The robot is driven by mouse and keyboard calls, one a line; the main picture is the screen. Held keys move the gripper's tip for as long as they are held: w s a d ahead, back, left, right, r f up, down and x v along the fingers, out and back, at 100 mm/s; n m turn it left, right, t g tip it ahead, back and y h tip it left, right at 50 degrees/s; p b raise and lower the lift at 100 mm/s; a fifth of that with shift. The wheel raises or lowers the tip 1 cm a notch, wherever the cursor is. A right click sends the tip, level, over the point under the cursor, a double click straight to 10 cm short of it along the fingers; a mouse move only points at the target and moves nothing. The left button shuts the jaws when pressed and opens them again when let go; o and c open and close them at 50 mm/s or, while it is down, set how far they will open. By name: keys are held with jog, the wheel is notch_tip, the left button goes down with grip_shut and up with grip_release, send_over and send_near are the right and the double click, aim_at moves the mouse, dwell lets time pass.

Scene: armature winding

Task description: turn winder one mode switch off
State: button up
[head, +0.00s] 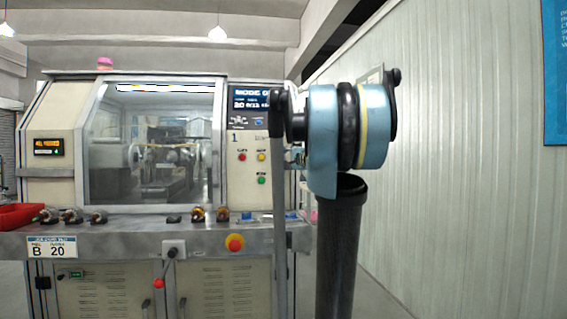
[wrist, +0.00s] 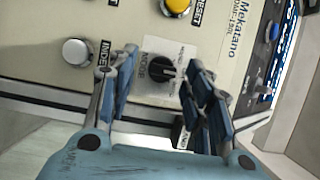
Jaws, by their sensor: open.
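The mode switch is a black round knob (wrist: 161,69) on a pale square plate in the wrist view, with a small light mark on its right side. The plate lettering is turned sideways and mostly too small to read. My gripper (wrist: 163,60) is open, with one blue-grey finger on each side of the knob. I cannot tell whether either finger touches it. My arm hides the switch and gripper there.
A yellow RESET button (wrist: 178,6) and a white INDEX button (wrist: 76,51) lie near the knob. A red emergency button (head: 235,243) sits on the machine's front ledge. A red bin (head: 18,216) is at far left. A white ribbed wall (head: 460,150) stands at right.

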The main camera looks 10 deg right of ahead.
jog(key=v, duration=1.1)
jog(key=shift+s+d, duration=0.15)
jog(key=shift+s, duration=0.15)
jog(key=shift+f, duration=0.1)
